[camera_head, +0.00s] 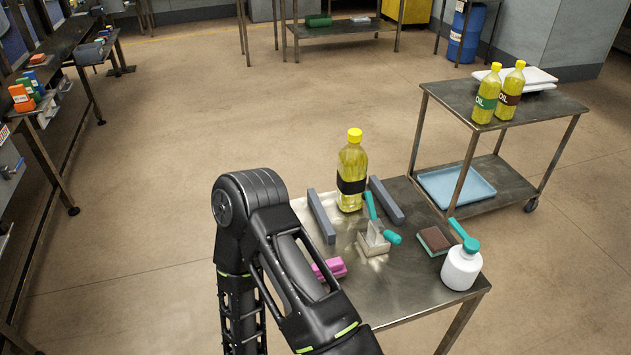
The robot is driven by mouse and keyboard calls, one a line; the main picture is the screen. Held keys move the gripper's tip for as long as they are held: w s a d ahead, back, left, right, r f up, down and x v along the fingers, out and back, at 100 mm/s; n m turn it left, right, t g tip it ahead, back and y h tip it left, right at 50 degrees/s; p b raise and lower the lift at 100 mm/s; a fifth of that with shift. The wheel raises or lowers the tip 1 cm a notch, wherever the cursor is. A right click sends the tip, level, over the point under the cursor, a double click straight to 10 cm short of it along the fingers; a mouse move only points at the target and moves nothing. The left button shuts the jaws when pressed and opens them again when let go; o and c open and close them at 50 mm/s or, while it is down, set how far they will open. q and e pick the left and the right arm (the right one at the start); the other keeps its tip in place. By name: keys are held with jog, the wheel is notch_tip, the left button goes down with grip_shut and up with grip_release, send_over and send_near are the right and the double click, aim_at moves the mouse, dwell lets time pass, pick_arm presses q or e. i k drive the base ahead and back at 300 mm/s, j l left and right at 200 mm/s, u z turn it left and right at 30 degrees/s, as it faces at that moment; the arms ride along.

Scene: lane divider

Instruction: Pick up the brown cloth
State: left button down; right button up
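A small flat brown-topped piece with a green edge lies on the metal table (405,270), left of a white bottle. It is the only brown cloth-like thing I see, and I take it as the brown cloth (434,238). It looks more like a scouring pad. My other arm and gripper do not show. Nothing visible touches the brown piece.
A cart (560,105) stands behind at right.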

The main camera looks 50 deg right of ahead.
aim_at(435, 243)
jog(key=i+j+z, duration=0.1)
jog(key=i, duration=0.35)
jog(key=i+j, duration=0.35)
jog(key=i+j+z, duration=0.15)
jog(key=i, duration=0.4)
jog(key=i+l+z, duration=0.1)
jog(key=i+z, duration=0.15)
jog(key=z, duration=0.2)
jog(key=i+z, duration=0.3)
jog(key=z, duration=0.15)
jog(key=i+j+z, duration=0.1)
jog(key=i+z, duration=0.15)
jog(key=z, duration=0.2)
jog(key=i+j+z, duration=0.15)
jog(key=z, duration=0.3)
jog(key=i+j+z, duration=0.3)
jog(key=z, duration=0.15)
jog(key=i+z, duration=0.2)
jog(key=z, duration=0.2)
jog(key=i+z, duration=0.15)
jog(key=z, duration=0.25)
jog(key=i+j+z, duration=0.15)
jog(key=z, duration=0.25)
jog(key=i+j+z, duration=0.15)
jog(key=z, duration=0.25)
